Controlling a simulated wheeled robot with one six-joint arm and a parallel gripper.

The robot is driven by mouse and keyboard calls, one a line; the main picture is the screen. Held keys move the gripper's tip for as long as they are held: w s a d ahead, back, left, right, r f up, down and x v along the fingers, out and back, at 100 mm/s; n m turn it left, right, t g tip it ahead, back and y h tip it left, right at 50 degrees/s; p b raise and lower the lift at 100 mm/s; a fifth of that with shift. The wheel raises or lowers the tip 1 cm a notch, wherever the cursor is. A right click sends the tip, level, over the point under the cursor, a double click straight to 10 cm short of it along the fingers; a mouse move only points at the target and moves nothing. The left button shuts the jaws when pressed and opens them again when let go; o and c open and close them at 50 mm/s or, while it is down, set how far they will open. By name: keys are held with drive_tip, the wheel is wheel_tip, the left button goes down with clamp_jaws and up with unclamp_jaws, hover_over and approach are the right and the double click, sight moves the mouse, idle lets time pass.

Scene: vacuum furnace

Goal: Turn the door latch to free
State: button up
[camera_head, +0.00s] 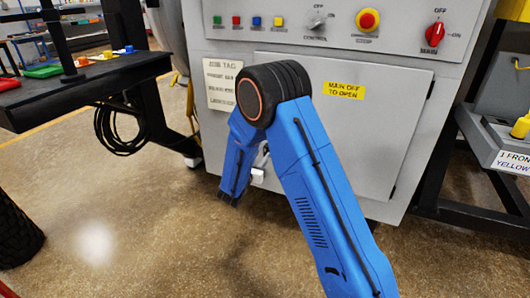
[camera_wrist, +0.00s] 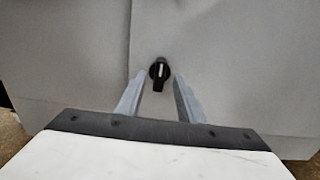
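The door latch (camera_wrist: 159,73) is a small black knob with a white line, seen in the wrist view on the pale grey cabinet front beside a vertical seam. Its grip and line stand about upright. My gripper (camera_wrist: 160,82) is open, with one grey finger to each side of the latch and gaps showing between. I cannot tell how far the fingertips are from the panel. In the head view, the grey cabinet door (camera_head: 376,128) is closed, and my blue arm hides the latch. Part of my gripper (camera_head: 259,170) shows beside the arm, low in front of the cabinet.
Above the door are a red main switch (camera_head: 436,34), a red emergency-stop button (camera_head: 367,20) and a control switch (camera_head: 317,20). A yellow label (camera_head: 344,91) reads "MAIN OFF TO OPEN". A dark bench (camera_head: 85,85) stands left, a rack (camera_head: 490,165) right. Open floor lies in front.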

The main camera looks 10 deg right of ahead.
sight(265, 151)
drive_tip(key=shift+x, duration=2.45)
drive_tip(key=shift+c, duration=0.6)
clamp_jaws()
